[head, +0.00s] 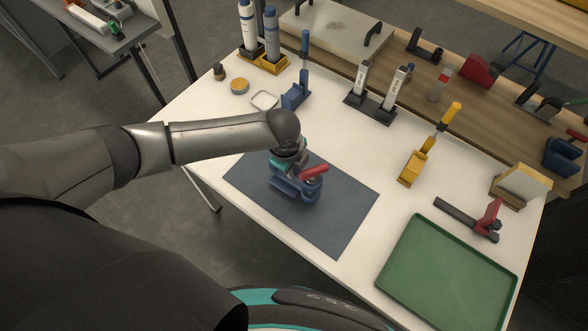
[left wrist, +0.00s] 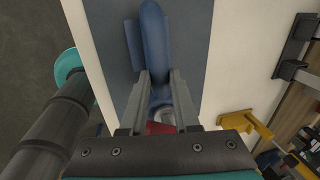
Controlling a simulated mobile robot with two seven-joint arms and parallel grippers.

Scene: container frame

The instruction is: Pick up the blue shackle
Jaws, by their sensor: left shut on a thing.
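The blue shackle (head: 297,190) is over the dark blue mat (head: 338,215) in the head view. A red cylindrical piece (head: 314,171) lies at its top right. My left gripper (head: 288,172) comes down on it from above, the wrist hiding part of it. In the left wrist view the curved blue shackle (left wrist: 154,38) extends ahead between and beyond the two grey fingers of my left gripper (left wrist: 160,88), which are shut on it. Part of the red piece (left wrist: 158,128) shows near the palm. Whether the shackle touches the mat is unclear. My right gripper is not in view.
A green tray (head: 447,272) lies at the table's right front. A yellow clamp (head: 412,165), a dark stand with two white-grey devices (head: 372,104) and a blue-handled tool (head: 295,96) stand behind the mat. A red-and-black tool (head: 470,218) lies beyond the tray.

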